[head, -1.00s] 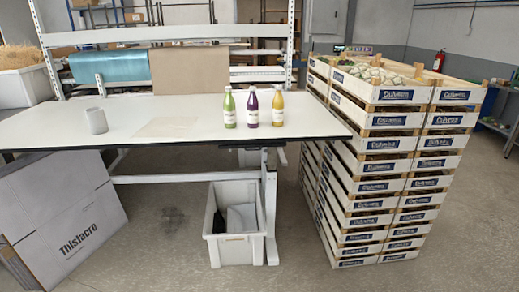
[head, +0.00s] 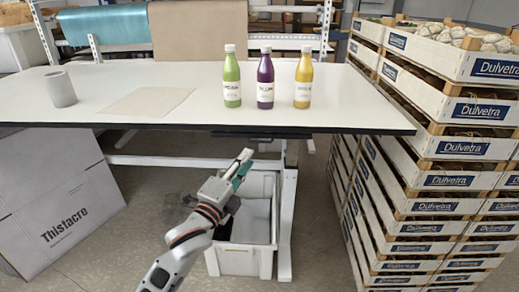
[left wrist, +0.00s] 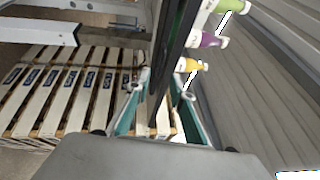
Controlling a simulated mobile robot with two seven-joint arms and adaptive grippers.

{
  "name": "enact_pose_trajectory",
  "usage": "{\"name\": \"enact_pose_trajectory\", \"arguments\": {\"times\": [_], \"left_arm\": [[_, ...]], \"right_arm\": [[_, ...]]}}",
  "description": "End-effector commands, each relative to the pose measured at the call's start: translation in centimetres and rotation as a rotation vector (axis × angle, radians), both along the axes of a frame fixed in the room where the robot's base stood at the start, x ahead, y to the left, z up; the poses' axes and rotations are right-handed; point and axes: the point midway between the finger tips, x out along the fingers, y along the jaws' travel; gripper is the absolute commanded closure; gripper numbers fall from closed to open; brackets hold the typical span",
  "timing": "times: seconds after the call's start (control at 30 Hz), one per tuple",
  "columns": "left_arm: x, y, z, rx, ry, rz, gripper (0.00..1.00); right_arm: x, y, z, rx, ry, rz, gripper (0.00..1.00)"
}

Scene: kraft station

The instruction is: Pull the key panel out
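The key panel (head: 262,134) looks like a thin dark strip under the front edge of the white table, below the bottles; it seems pushed in. My left gripper (head: 244,162) is below and just in front of that edge, pointing up towards the panel. Its teal fingers (left wrist: 163,85) are spread apart in the left wrist view, with dark strips of the table edge showing beyond and between them. I cannot tell which strip is the panel, and I see no grip on it. My right gripper is in neither view.
The white table (head: 330,110) bears green (head: 232,80), purple (head: 265,82) and yellow (head: 303,80) bottles and a grey cup (head: 60,88). A white bin (head: 240,262) stands below. Stacked crates (head: 440,180) stand at the right. A carton (head: 60,200) leans at the left.

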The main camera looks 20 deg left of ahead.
Motion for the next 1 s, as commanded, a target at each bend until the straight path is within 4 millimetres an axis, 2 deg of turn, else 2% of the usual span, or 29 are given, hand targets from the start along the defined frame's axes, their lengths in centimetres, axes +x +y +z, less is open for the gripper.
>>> {"name": "enact_pose_trajectory", "arguments": {"times": [0.27,0.5,0.7,0.97,1.0], "left_arm": [[3.3,-0.4,0.7,0.003,-0.004,0.001,0.77],[6.3,-0.8,1.0,0.003,-0.001,0.001,0.77],[7.4,-0.9,1.3,0.003,-0.001,0.000,0.77],[7.5,-0.9,1.4,0.003,-0.002,0.000,0.77],[7.5,-0.9,1.4,0.003,-0.002,0.000,0.85]], "right_arm": [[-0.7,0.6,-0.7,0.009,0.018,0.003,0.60],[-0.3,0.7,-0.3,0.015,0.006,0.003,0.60],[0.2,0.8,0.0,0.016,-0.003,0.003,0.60],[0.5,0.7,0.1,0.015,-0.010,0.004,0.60],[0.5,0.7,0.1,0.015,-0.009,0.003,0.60]]}}
